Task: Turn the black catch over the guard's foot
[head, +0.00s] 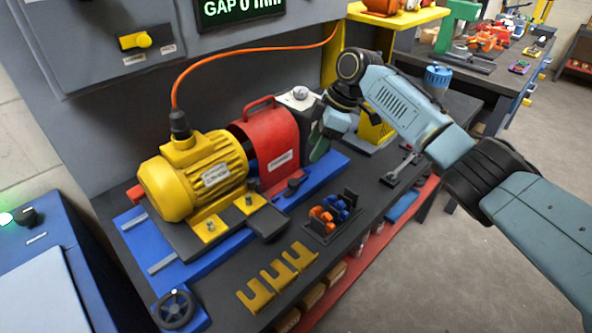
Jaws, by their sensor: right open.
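The red guard (270,140) with a handle on top stands over the shaft end of the yellow motor (195,175), on the blue base (325,168). A small black catch (292,187) sits at the front edge of the blue base, near the guard's foot. Its exact angle over the foot is too small to tell. My right gripper (316,149) is open, pointing down just right of the guard, above the blue base and behind the catch. It appears apart from the catch. My left gripper is not in view.
An orange cable (176,85) runs from the motor up the grey panel. In front lie yellow forked shims (275,278) and a black holder with orange and blue pieces (333,215). A black handwheel (175,308) is at the front left. A yellow block (374,130) stands behind my gripper.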

